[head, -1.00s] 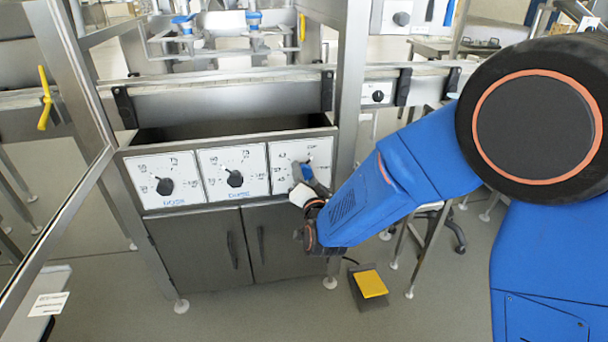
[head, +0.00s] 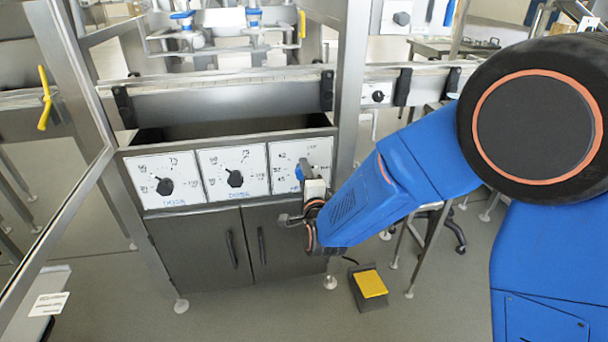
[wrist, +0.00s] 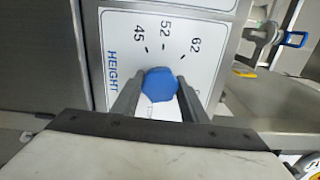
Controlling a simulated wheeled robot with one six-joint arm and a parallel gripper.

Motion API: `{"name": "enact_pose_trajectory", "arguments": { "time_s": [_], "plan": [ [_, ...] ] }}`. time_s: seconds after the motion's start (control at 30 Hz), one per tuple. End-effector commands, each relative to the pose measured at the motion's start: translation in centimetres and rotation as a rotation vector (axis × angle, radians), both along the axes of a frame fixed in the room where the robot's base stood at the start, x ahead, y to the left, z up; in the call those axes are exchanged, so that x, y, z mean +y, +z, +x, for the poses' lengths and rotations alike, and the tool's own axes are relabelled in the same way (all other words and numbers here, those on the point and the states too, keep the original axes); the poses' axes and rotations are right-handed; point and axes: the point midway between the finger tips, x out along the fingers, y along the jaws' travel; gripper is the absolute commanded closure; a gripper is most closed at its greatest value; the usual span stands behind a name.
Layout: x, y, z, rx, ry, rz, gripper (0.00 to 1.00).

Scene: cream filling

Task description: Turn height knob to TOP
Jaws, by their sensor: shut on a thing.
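The height knob is a blue knob (wrist: 159,84) on a white panel marked HEIGHT (wrist: 118,40), with 45, 52 and 62 beside it in the wrist view. My gripper (wrist: 157,92) has one finger on each side of the knob and is shut on it. In the head view the blue knob (head: 299,172) shows just past my gripper (head: 306,177), on the right-hand white dial panel (head: 285,158). My gripper covers part of that panel. The knob's pointer and the TOP mark cannot be made out.
Two more dial panels with black knobs (head: 165,186) (head: 235,178) sit to the left. Steel cabinet doors (head: 200,248) are below. A steel post (head: 350,90) rises at the right, near my arm. A yellow pedal (head: 370,283) is on the floor.

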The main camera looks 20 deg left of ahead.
Motion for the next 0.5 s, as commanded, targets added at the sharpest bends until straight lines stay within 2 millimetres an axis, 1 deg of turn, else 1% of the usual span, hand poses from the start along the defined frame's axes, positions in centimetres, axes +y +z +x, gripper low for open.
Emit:
{"name": "enact_pose_trajectory", "arguments": {
  "time_s": [0.03,0.2,0.5],
  "plan": [
    [-0.05,-0.3,-0.12,0.016,0.001,0.015,0.83],
    [-0.05,-0.3,-0.12,0.051,0.001,0.071,0.83],
    [-0.05,-0.31,-0.12,0.072,0.001,0.106,0.83]
  ]
}}
